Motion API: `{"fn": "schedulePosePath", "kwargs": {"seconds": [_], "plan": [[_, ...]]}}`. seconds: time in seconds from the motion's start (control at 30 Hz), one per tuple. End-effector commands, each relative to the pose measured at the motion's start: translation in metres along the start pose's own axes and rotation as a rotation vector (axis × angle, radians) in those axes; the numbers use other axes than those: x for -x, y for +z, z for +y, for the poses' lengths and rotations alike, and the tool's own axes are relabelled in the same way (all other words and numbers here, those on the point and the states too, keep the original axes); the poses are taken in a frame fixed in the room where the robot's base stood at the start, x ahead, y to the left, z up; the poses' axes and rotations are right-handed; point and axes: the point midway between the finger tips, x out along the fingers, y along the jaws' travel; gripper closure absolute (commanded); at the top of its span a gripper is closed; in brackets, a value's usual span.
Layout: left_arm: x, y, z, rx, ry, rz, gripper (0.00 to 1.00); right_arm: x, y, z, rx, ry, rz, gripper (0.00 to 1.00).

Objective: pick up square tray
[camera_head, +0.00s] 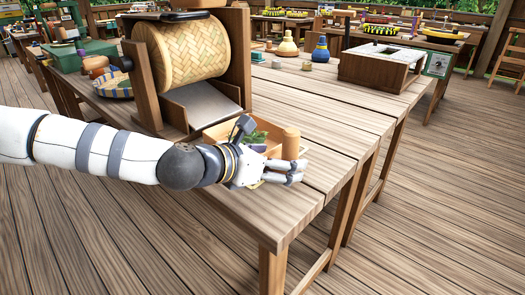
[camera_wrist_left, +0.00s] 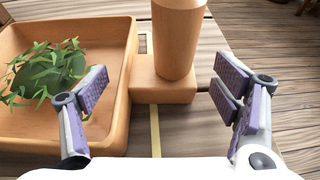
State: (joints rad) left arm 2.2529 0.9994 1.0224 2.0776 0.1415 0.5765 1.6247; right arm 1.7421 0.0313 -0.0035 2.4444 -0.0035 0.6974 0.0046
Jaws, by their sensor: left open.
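The square tray is light brown wood with raised sides. In the head view the tray (camera_head: 220,129) lies near the table's front corner, partly hidden behind my left arm. Green leaves (camera_head: 258,137) are inside it. An upright round wooden handle (camera_head: 290,143) stands at its right side. In the left wrist view the tray (camera_wrist_left: 119,75) is at the left, and the handle (camera_wrist_left: 178,40) rises from a block on its side. My left gripper (camera_head: 297,172) is open, low in front of the handle. Its fingers (camera_wrist_left: 163,95) are spread, with the handle ahead between them, not gripped.
The wooden table (camera_head: 335,145) is bare right of the tray. A drum of woven material (camera_head: 185,55) in a wooden frame stands behind the tray. A wooden box (camera_head: 378,68), a blue vase (camera_head: 321,50) and a yellowish vase (camera_head: 287,46) stand farther back.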

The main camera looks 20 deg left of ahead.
Motion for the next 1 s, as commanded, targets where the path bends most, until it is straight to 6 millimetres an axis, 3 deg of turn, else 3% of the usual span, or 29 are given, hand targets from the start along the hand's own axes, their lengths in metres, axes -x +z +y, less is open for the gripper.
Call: {"fn": "schedulePosePath", "kwargs": {"seconds": [0.27, 0.53, 0.83, 1.0], "plan": [[-0.008, 0.001, 0.0, -0.001, -0.001, -0.002, 0.18, -0.001, 0.0, 0.0, 0.0, 0.0, -0.002, 0.6], [-0.007, 0.001, 0.0, -0.001, -0.001, -0.001, 0.77, -0.001, 0.0, 0.0, 0.0, 0.0, -0.002, 0.6], [-0.006, 0.004, 0.0, -0.003, -0.001, -0.003, 0.79, 0.001, 0.0, 0.0, 0.0, 0.0, 0.001, 0.6], [0.006, 0.033, 0.0, -0.006, 0.0, -0.011, 0.79, 0.012, -0.003, 0.0, 0.0, -0.001, 0.025, 0.6]]}}
